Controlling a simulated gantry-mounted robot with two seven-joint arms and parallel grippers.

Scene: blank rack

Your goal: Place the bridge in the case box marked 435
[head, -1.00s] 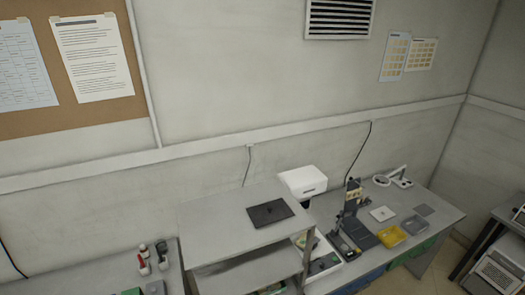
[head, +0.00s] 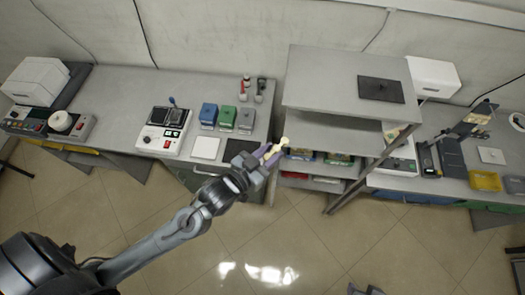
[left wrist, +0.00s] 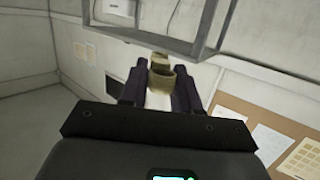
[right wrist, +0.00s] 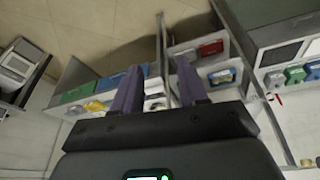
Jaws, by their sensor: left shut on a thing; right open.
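My left gripper (head: 268,156) is shut on a small cream-coloured piece, likely the bridge (head: 281,147), in front of the rack's left side. In the left wrist view a tan, rounded piece (left wrist: 160,76) sits between the fingers. Blue (head: 208,113), green (head: 227,116) and grey (head: 246,118) boxes stand on the left bench. More coloured boxes (head: 337,158) sit on the rack's lower shelves, partly hidden by the gripper. No number 435 is readable. My right gripper (right wrist: 157,82) is open and empty in the right wrist view.
The grey rack (head: 318,88) has a dark plate (head: 381,89) on top and an upright post at its front right. A white device (head: 163,131) and a white pad (head: 205,147) are on the left bench. Yellow tray (head: 485,181) is on the right bench.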

